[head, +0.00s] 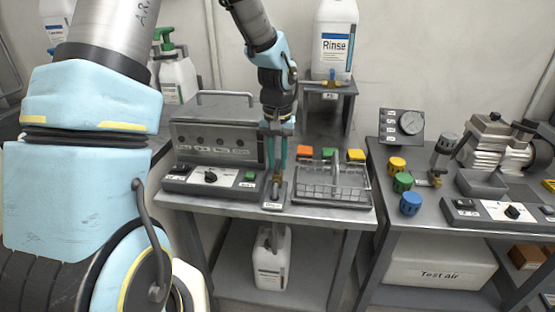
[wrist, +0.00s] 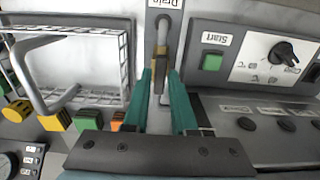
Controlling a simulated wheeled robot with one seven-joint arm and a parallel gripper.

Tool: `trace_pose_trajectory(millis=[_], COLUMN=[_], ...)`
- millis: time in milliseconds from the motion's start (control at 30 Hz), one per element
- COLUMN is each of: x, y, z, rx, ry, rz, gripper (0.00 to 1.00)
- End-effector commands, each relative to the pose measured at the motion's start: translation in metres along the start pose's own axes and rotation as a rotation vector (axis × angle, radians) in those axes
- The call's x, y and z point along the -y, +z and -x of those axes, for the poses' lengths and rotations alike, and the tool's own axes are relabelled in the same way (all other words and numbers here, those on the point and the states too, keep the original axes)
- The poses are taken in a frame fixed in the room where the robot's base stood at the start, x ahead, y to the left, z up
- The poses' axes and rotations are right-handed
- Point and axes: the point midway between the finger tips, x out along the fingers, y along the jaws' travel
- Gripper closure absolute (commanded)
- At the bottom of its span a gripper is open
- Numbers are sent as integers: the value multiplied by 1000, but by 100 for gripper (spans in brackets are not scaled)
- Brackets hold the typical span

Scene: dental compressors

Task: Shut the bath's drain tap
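The bath's drain tap (wrist: 163,52) stands on a narrow plate labelled "Drain" (head: 272,205) at the front of the bench. It has a grey upper part and a brass-coloured part (wrist: 160,76). My gripper (head: 276,172) points down over the tap. In the wrist view its two teal fingers (wrist: 160,78) are apart, one on each side of the tap's brass part. A gap seems to show on both sides, but I cannot tell whether either finger touches it. In the head view the fingers hide part of the tap.
Left of the tap is a control panel (head: 212,180) with a knob and green button, before a metal bath (head: 216,130). Right are a wire basket (head: 332,187) and coloured blocks. A white bottle (head: 271,260) stands below. A rinse bottle (head: 335,40) stands behind on a raised stand.

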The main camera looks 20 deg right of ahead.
Motion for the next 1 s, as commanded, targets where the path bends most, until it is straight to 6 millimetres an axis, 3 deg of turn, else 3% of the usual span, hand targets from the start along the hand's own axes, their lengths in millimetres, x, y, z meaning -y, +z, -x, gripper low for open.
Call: trace_pose_trajectory(millis=[33,200,733,1000], x=[0,0,0,0], y=[0,0,0,0], z=[0,0,1,1], rx=[0,0,0,0], ry=[0,0,0,0], rz=[0,0,-11,-119], gripper=[82,100,100,100])
